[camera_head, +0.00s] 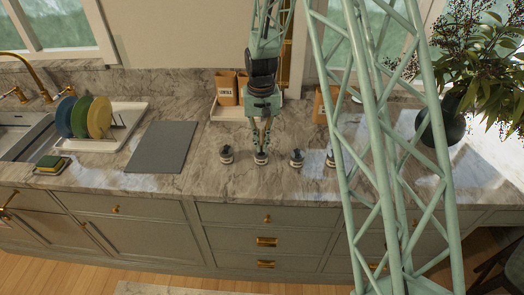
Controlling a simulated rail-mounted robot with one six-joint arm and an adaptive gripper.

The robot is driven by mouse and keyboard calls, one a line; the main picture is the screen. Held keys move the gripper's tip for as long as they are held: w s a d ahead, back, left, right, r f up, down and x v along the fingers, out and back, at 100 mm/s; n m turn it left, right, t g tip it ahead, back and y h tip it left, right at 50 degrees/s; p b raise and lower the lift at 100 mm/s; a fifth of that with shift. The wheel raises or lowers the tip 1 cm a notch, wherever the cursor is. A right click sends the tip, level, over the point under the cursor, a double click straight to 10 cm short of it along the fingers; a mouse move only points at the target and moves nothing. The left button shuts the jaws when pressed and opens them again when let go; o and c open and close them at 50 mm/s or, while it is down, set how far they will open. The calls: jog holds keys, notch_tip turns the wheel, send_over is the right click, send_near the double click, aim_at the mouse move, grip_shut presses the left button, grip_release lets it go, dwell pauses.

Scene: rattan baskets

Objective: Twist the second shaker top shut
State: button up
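Several small shakers with dark tops and pale bodies stand in a row on the marble counter. The leftmost shaker (226,155) stands clear of my gripper. The second shaker (261,159) from the left is directly under my gripper (261,149), which points straight down with its fingertips at the shaker's top. The view is too small to tell whether the fingers grip the top or how far it is turned. A third shaker (296,158) stands to the right. Another shaker (331,159) is partly hidden behind my green lattice column.
A tray with orange containers (227,92) stands behind my arm. A grey mat (161,147), a dish rack with coloured plates (99,117), a sponge (51,164) and a sink (22,137) are to the left. A dark vase (447,131) with a plant stands right.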

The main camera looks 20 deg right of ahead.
jog(key=shift+m, duration=1.1)
jog(key=o, duration=1)
jog(key=shift+r, duration=0.1)
jog(key=shift+r+p, duration=1.2)
jog(key=shift+r, duration=2.2)
